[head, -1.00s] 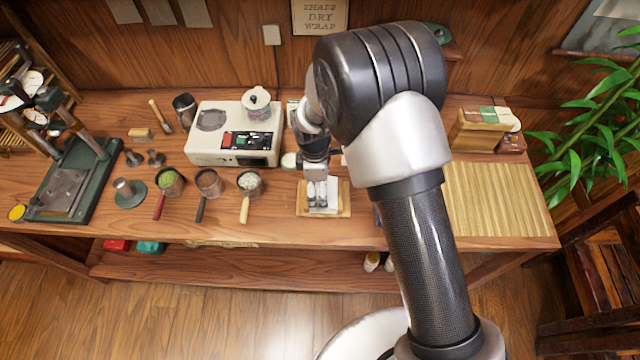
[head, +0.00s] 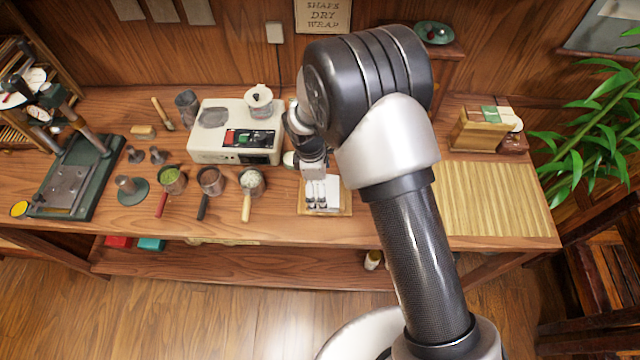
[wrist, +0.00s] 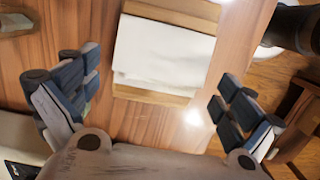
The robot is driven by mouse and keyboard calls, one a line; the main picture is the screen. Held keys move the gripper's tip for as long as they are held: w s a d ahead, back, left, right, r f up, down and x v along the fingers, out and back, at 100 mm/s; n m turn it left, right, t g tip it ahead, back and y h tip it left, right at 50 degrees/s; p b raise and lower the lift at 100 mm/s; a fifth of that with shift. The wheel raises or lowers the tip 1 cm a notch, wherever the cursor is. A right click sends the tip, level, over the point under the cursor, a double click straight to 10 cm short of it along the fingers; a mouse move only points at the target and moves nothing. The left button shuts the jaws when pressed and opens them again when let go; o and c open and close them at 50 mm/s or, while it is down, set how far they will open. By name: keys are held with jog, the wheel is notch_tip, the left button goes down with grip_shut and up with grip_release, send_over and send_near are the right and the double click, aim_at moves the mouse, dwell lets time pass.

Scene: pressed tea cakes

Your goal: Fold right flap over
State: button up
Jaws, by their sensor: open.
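A white paper wrap (wrist: 163,53) lies on a small wooden board (wrist: 150,96) in the wrist view. It looks folded, with a layered edge at its near side. I cannot tell a separate right flap from it, and no tea cake shows. My gripper (wrist: 155,100) is open and empty, its fingers wide apart to the left and right of the board and nearer the camera. In the head view my gripper (head: 322,192) is over the board (head: 342,212), hiding part of the paper.
A white appliance (head: 215,152) and several handled cups stand left of the board. A green press (head: 85,165) is at the far left. A slatted bamboo mat (head: 490,200) lies to the right, with a wooden box (head: 480,133) behind it. My arm hides the bench between.

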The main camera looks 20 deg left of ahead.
notch_tip(320, 180, up, 12)
jog(key=a, duration=0.1)
jog(key=shift+s+a, duration=0.2)
jog(key=shift+a, duration=0.05)
dwell(0.4)
